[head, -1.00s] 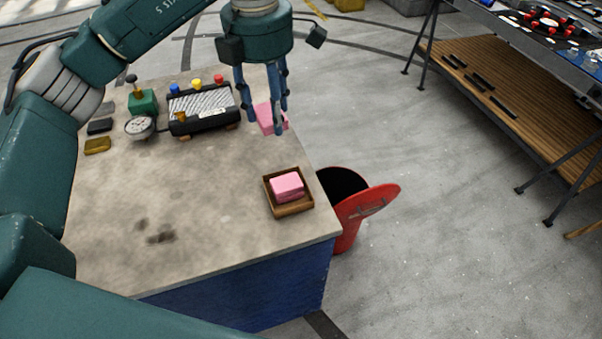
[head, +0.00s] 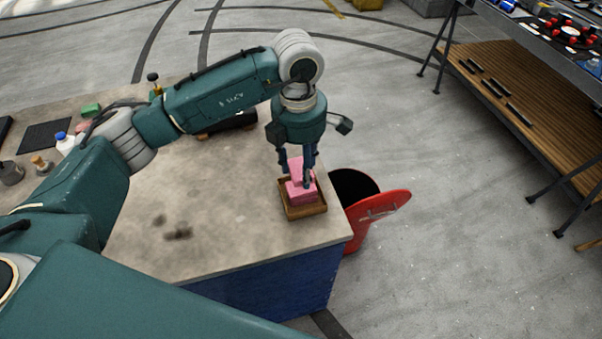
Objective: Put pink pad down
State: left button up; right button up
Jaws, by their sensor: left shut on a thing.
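My left gripper (head: 297,177) is shut on a pink pad (head: 296,165) and holds it, tilted, at the small wooden tray (head: 304,212) near the table's right corner. A second pink pad (head: 302,196) lies in the tray, just below the held one. The fingers partly hide both pads, and I cannot tell whether the two pads touch. My right gripper is not in view.
A red bin (head: 378,212) with its lid tilted open stands on the floor beside the table's right edge. The stained tabletop (head: 220,215) left of the tray is clear. Bottles (head: 62,140) and small items stand at the far left.

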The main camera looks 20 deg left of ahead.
aim_at(301, 170)
pick_arm(q)
notch_tip(301, 170, down, 4)
jog(key=shift+r+p, duration=0.25)
jog(key=shift+p, duration=0.35)
jog(key=shift+f, duration=0.4)
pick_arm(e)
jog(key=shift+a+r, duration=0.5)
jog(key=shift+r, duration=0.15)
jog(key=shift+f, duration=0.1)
pick_arm(q)
jog(key=shift+f, duration=0.2)
jog(key=o, duration=1.1)
jog(key=shift+r, duration=0.1)
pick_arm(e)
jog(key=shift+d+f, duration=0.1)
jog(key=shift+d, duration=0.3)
